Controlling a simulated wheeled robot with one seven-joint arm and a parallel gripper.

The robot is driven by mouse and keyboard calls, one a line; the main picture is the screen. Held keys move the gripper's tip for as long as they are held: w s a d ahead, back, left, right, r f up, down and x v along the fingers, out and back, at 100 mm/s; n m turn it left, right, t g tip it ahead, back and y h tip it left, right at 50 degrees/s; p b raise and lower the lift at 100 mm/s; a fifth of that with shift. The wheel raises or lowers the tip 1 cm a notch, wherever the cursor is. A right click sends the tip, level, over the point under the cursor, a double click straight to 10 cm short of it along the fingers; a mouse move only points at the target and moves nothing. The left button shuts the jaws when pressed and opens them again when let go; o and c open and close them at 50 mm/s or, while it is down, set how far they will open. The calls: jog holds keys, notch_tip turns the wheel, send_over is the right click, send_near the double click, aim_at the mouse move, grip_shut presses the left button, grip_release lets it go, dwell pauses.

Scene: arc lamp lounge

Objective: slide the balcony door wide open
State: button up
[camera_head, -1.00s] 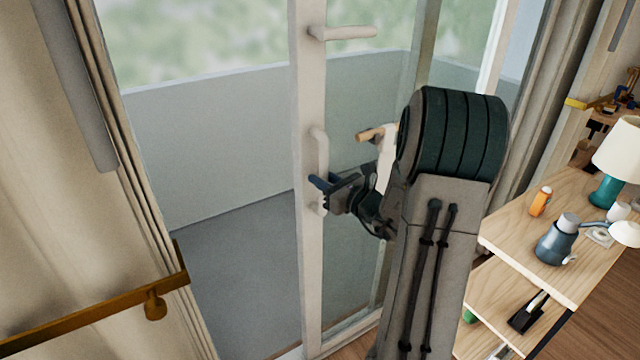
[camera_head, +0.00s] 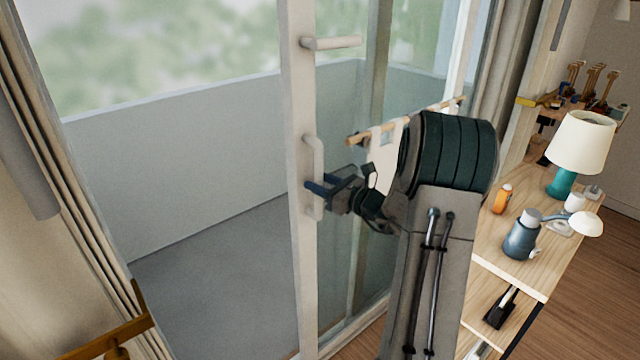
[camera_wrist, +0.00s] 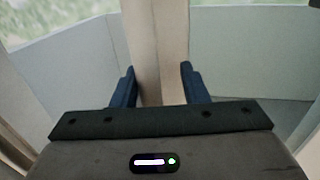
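The balcony door's white upright edge frame (camera_head: 303,260) stands in the middle of the head view, with glass to its right and an open gap to its left. A white vertical handle (camera_head: 316,165) is on this frame. My gripper (camera_head: 314,188) is at the handle's lower part, its blue fingertips beside the frame. In the wrist view, the two fingers (camera_wrist: 160,85) are spread apart on either side of a pale upright (camera_wrist: 158,50). I cannot tell whether they touch it, and the handle is not clearly distinguishable there.
Through the gap lies the grey balcony floor (camera_head: 220,275) with a pale parapet (camera_head: 190,135). A curtain (camera_head: 60,240) and a brown rail (camera_head: 115,335) are at the left. A wooden shelf (camera_head: 515,275) with a lamp (camera_head: 582,145) and a blue jug (camera_head: 520,238) stands close right of my arm.

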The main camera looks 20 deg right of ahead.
jog(key=b+v, duration=0.1)
jog(key=v, duration=1.3)
jog(key=shift+b, duration=0.4)
